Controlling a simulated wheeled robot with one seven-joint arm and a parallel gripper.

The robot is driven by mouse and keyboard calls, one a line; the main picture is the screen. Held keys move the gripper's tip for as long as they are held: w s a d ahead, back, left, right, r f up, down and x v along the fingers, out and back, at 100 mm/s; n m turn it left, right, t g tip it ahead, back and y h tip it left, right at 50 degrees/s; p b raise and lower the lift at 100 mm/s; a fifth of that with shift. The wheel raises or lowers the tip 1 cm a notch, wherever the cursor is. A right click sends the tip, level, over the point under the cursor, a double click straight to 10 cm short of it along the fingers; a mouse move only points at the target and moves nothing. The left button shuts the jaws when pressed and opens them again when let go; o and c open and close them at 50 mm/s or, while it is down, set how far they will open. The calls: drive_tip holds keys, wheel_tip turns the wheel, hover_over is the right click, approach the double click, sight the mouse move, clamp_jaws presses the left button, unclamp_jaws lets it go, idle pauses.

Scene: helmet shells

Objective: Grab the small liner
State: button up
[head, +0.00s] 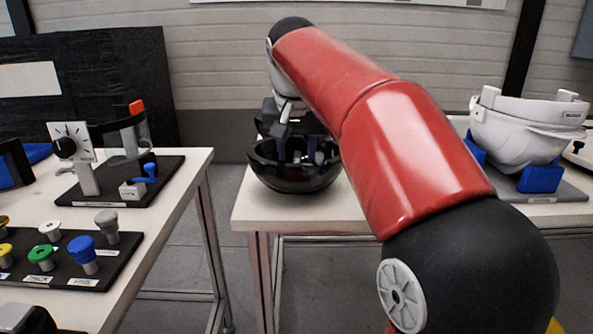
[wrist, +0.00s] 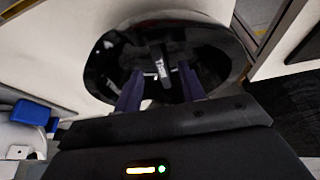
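A glossy black bowl, seemingly the small liner (head: 293,180), sits open side up at the near left part of the middle table. It also fills the upper middle of the wrist view (wrist: 215,42). A dark upright tab with a small white label (wrist: 160,62) stands inside it. My gripper (head: 301,151) is above the bowl, with its fingers pointing down into its opening. In the wrist view my two fingers (wrist: 160,74) are spread, one on each side of the tab, with gaps visible. My arm hides part of the bowl's right side in the head view.
A white helmet shell (head: 520,130) sits on blue supports (head: 541,179) at the right. The left table holds a board of coloured knobs (head: 82,248) and a dial fixture (head: 75,145). An open floor gap separates the tables.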

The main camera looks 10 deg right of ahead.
sight(297, 163)
drive_tip(key=x, duration=0.4)
drive_tip(key=shift+w+d, duration=0.1)
drive_tip(key=shift+w, duration=0.2)
drive_tip(key=shift+c, duration=0.4)
clamp_jaws()
